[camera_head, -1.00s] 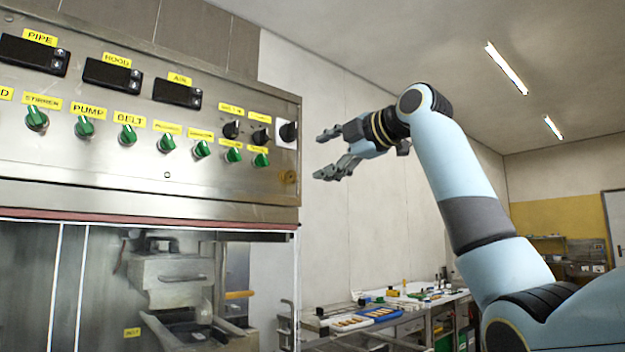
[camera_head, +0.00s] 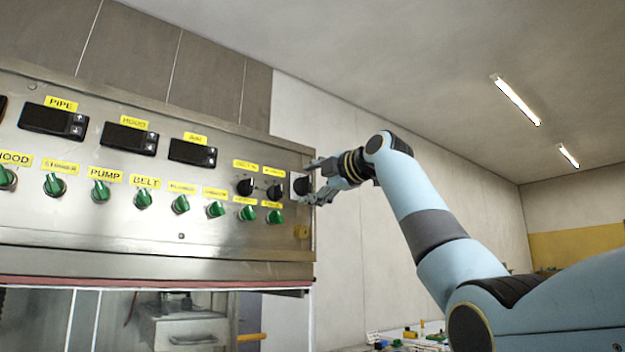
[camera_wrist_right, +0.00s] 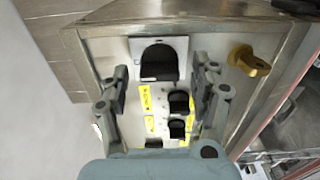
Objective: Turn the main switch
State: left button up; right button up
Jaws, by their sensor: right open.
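The main switch is a large black knob (camera_head: 302,185) on a white plate at the right end of the steel control panel (camera_head: 150,262). In the right wrist view the black knob (camera_wrist_right: 158,62) sits at the top middle, beyond the fingertips and between their lines. My right gripper (camera_head: 318,182) is open at the panel's right end, its fingers reaching around the knob in the head view. The right wrist view shows the open fingers (camera_wrist_right: 160,85) on either side with nothing held between them. Whether they touch the knob I cannot tell. My left gripper is not in view.
Two smaller black knobs (camera_head: 245,187) and a row of green knobs (camera_head: 180,204) with yellow labels lie left of the switch. A brass fitting (camera_wrist_right: 248,61) sticks out near the switch. The wall side right of the panel is free.

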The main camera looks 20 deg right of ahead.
jog(key=shift+c, duration=0.4)
jog(key=c, duration=1.1)
jog(key=shift+m, duration=0.3)
jog(key=m+p, duration=0.1)
jog(key=m, duration=0.2)
jog(key=shift+m, duration=0.4)
jog(key=m+p, duration=0.2)
jog(key=m, duration=0.2)
jog(key=m+p, duration=0.2)
jog(key=m, duration=0.3)
jog(key=shift+m, duration=0.4)
jog(key=shift+f+m+p, duration=0.1)
jog(key=shift+m+p, duration=0.5)
jog(key=shift+m, duration=1.2)
